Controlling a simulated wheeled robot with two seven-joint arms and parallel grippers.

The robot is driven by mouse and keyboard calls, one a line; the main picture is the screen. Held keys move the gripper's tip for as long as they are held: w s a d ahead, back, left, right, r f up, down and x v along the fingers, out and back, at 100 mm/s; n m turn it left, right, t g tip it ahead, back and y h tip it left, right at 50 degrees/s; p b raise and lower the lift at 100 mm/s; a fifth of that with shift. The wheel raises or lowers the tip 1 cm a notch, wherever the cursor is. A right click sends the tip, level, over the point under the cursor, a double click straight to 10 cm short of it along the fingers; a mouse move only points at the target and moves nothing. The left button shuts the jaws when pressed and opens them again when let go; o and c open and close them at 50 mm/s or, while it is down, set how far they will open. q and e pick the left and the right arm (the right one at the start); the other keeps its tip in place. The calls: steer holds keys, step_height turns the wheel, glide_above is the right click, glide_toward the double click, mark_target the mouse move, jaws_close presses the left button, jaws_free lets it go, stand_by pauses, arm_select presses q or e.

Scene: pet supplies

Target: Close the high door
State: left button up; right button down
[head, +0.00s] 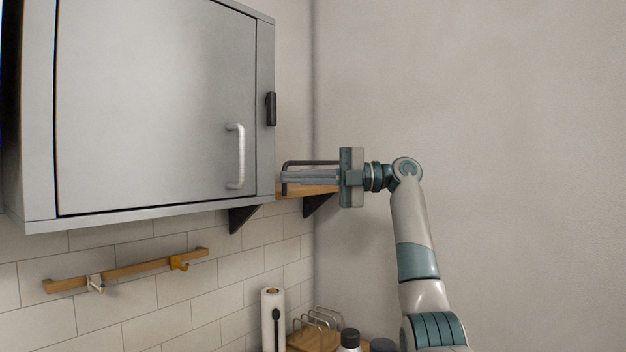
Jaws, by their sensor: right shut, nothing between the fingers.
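The high door (150,100) is the grey front panel of a wall cabinet (264,150) at the upper left of the head view. It looks flush with the cabinet frame, with a thin dark gap around its edges. A light vertical bar handle (236,156) sits near its right edge. My right gripper (284,178) is shut and empty, pointing left. In the picture its fingertips lie just right of the cabinet's lower right edge; I cannot tell whether they touch it. My left gripper is not in view.
A small black piece (271,109) is on the cabinet's right frame. Below are a wooden hook rail (130,269), a paper roll (272,318) and a bottle (349,341). The space to the right is bare wall.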

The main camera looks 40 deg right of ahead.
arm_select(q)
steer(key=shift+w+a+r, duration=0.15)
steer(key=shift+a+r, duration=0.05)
arm_select(e)
steer(key=w+d, duration=0.5)
steer(key=d, duration=0.1)
steer(key=shift+d, duration=0.4)
steer(key=shift+d, duration=0.1)
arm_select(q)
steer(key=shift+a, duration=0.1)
arm_select(e)
steer(key=shift+f, duration=0.1)
stand_by(0.5)
